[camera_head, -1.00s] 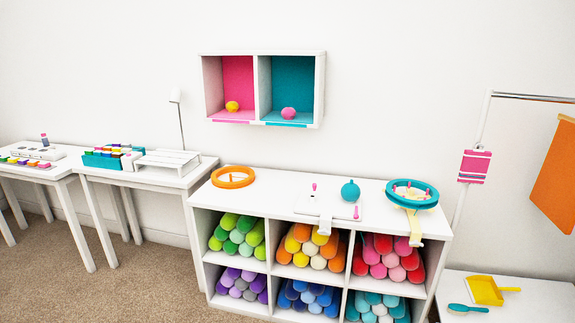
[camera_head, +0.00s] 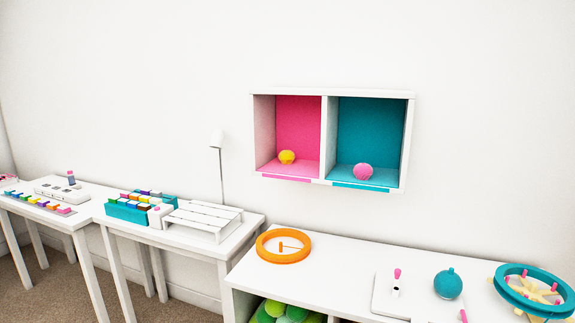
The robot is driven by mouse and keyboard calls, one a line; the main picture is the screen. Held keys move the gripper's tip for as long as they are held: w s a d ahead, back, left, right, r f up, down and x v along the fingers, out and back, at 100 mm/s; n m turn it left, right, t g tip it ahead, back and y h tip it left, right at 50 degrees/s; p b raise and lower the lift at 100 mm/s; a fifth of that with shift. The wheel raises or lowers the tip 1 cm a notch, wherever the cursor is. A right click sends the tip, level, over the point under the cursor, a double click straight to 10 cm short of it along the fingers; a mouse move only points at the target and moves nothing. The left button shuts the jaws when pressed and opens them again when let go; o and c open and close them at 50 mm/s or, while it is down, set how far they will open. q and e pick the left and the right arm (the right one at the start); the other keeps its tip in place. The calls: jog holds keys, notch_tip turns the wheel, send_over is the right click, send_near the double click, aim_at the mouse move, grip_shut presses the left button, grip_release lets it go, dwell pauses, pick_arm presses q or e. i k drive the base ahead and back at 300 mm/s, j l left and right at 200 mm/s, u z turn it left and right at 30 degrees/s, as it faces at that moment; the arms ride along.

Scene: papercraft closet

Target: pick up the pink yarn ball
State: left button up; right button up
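The pink yarn ball (camera_head: 363,172) sits on the floor of the teal right-hand compartment of the white wall shelf (camera_head: 411,110), near its front edge. A yellow yarn ball (camera_head: 287,157) sits in the pink left-hand compartment. Neither of my grippers shows in the head view.
A white cabinet top below the wall shelf holds an orange ring (camera_head: 284,246), a teal round object (camera_head: 447,285) and a teal ring (camera_head: 535,290) at the right. At the left, white tables hold a teal box (camera_head: 127,211), a slatted white stand (camera_head: 202,220) and a lamp (camera_head: 219,165).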

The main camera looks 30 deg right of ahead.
aim_at(362, 171)
jog(key=i+u, duration=0.25)
jog(key=i, duration=0.7)
